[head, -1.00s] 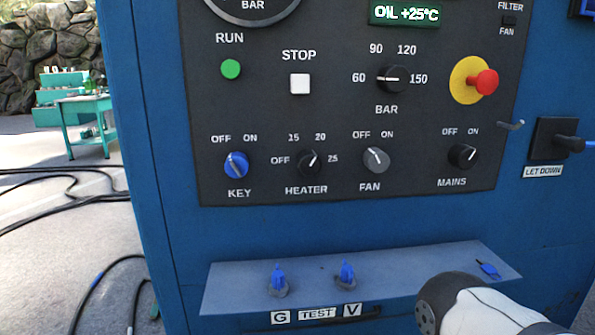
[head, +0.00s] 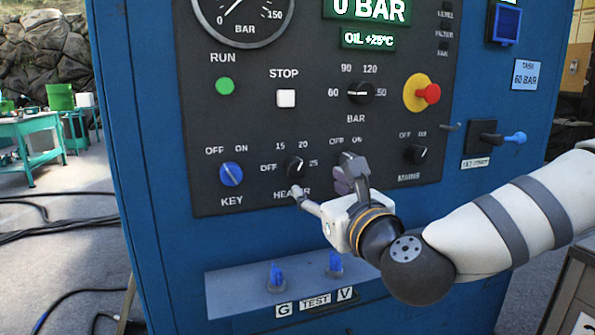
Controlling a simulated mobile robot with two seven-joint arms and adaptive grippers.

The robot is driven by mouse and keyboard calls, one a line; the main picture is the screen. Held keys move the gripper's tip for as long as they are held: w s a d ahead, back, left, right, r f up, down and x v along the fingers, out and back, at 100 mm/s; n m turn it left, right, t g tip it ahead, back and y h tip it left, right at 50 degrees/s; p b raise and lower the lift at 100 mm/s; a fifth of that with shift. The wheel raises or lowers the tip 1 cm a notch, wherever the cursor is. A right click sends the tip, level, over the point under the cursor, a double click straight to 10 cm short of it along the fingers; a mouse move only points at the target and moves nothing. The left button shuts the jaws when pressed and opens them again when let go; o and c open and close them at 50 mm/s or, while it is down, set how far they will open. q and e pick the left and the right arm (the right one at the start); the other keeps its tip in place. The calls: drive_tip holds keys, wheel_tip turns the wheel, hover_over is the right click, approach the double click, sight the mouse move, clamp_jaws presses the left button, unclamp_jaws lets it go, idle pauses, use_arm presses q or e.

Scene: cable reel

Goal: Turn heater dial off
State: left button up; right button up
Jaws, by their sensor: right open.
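The heater dial (head: 294,166) is a small black knob on the dark control panel (head: 235,130), between the KEY and FAN switches. Its labels read OFF, 15, 20 and 25, and its white pointer mark looks tilted up and to the right. My right gripper (head: 325,180) is open in front of the panel, just below and right of the dial. One finger lies over the HEATER label and the other covers the fan knob. I cannot tell whether either finger touches the panel. My left gripper is not in view.
The blue key switch (head: 231,174) is left of the dial; the mains knob (head: 415,154) and red emergency button (head: 428,94) are to the right. A ledge (head: 235,292) with blue valve handles (head: 277,273) juts out below. A lever (head: 514,138) sticks out at far right.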

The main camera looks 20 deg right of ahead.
sight(298, 170)
drive_tip(key=w, duration=1.2)
drive_tip(key=shift+a+f, duration=0.1)
drive_tip(key=shift+a, duration=0.15)
drive_tip(key=c, duration=1.2)
